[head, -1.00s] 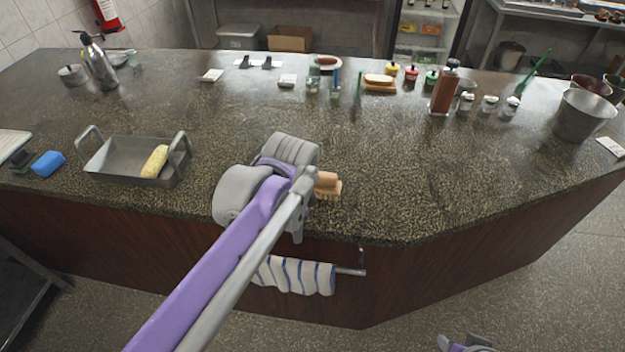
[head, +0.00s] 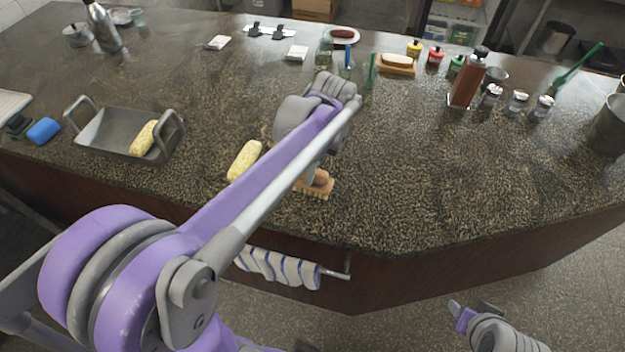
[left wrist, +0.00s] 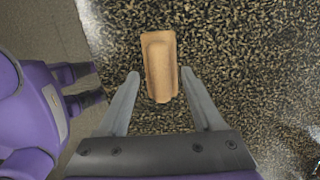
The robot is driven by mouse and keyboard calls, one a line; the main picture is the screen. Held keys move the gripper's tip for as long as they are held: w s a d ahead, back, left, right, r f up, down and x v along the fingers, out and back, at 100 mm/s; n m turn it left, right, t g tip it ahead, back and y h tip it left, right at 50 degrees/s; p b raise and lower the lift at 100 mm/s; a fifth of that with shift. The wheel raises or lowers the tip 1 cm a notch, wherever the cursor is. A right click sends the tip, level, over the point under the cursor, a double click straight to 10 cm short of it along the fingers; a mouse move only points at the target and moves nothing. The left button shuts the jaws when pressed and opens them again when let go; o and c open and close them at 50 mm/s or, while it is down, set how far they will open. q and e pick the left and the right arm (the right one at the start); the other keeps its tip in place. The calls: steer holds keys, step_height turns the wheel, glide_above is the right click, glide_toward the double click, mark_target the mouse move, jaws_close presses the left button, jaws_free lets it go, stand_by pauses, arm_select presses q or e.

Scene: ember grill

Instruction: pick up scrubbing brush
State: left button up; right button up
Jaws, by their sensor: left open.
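The scrubbing brush (head: 318,187) has a tan wooden back and pale bristles. It lies bristles down on the counter near its front edge, partly hidden by my left arm in the head view. In the left wrist view the brush (left wrist: 159,62) lies lengthwise ahead of my left gripper (left wrist: 160,75). The gripper is open, with one fingertip on each side of the brush's near end, and gaps show on both sides. My right gripper (head: 473,310) is low at the right, over the floor and away from the counter, its fingers apart.
A yellow sponge (head: 245,160) lies left of the brush, and a grey tray (head: 105,147) holds another. A striped towel (head: 277,266) hangs on a rail (head: 335,274) below the front edge. Bottles and shakers stand at the back right. The counter right of the brush is clear.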

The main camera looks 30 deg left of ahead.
arm_select(q)
steer(key=shift+a+f, duration=0.25)
steer(key=shift+f, duration=1)
jaws_close()
